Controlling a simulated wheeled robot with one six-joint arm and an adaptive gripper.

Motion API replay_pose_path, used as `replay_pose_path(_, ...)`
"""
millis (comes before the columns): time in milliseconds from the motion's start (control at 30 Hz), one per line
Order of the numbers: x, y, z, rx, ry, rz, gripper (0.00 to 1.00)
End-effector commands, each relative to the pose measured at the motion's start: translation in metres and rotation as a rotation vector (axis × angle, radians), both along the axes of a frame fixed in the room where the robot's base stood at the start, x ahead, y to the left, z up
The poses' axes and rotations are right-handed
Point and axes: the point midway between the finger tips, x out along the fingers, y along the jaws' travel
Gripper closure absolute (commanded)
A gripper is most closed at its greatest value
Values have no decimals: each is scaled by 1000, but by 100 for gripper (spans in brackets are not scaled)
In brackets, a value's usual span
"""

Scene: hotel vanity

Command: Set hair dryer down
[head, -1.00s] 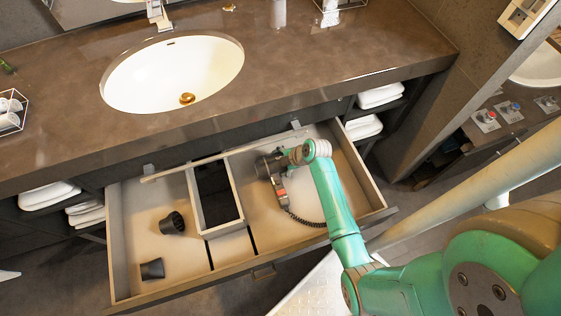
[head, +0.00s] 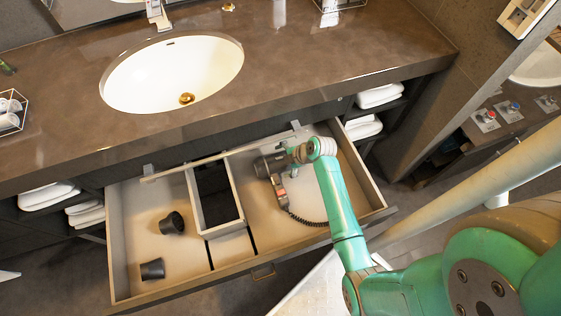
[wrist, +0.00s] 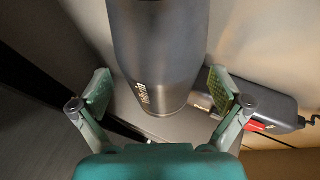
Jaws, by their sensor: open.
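The dark grey hair dryer (head: 266,166) lies in the right compartment of the open drawer (head: 300,226), its coiled cord (head: 300,219) trailing toward the front. In the wrist view its barrel (wrist: 158,55) fills the upper middle, and its handle (wrist: 265,103) runs off to the right. My gripper (head: 290,155) is at the dryer in the head view, partly hidden by my arm. In the wrist view my gripper (wrist: 160,92) is open, one finger on each side of the barrel, with visible gaps to it.
Two black nozzles (head: 172,223) (head: 152,269) lie in the drawer's left compartment. A divider box (head: 239,200) stands mid-drawer. The countertop (head: 300,70) with its sink (head: 172,75) overhangs the drawer's back. Towels (head: 362,127) sit on shelves to the right.

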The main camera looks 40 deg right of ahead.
Motion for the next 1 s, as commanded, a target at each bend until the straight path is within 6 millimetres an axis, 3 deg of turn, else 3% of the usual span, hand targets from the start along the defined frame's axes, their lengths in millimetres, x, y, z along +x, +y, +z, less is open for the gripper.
replay_pose_path(200, -18, -7, 29, -1, -1, -2, 0)
replay_pose_path(400, -27, -10, 42, 0, 0, 0, 0)
replay_pose_path(1000, -27, -10, 43, 1, 0, -1, 0)
